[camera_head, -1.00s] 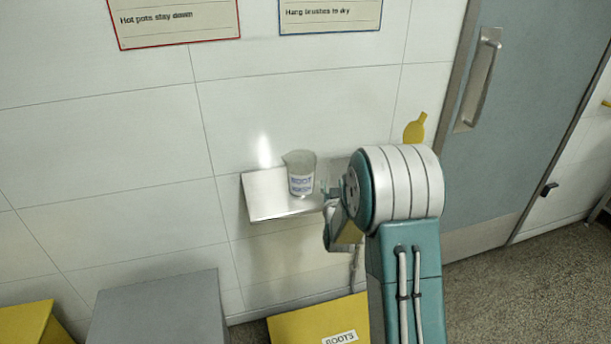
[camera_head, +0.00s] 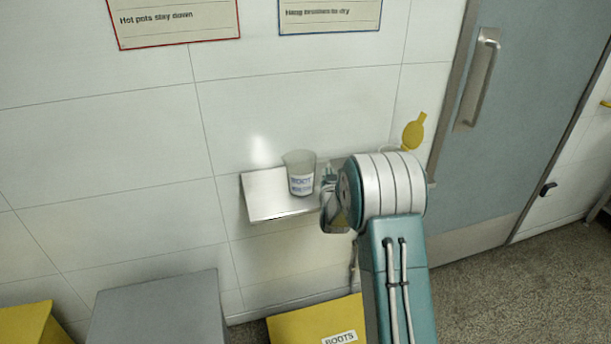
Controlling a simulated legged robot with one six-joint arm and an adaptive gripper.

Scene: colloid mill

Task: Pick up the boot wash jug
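The boot wash jug (camera_head: 300,173) is a translucent grey vessel with a white label in blue letters. It stands upright on a small metal wall shelf (camera_head: 262,200). My gripper (camera_head: 328,188) is just right of the jug, at the right part of the shelf, and my arm's large joint covers much of it. I cannot tell whether its fingers touch the jug or how far apart they are. The jug's handle is not visible.
A yellow brush-like item (camera_head: 413,132) is on the wall right of my arm. A grey door (camera_head: 510,120) stands at the right. Below are a yellow box marked BOOTS (camera_head: 300,325), a grey box (camera_head: 160,310) and another yellow box (camera_head: 25,325). Signs hang above.

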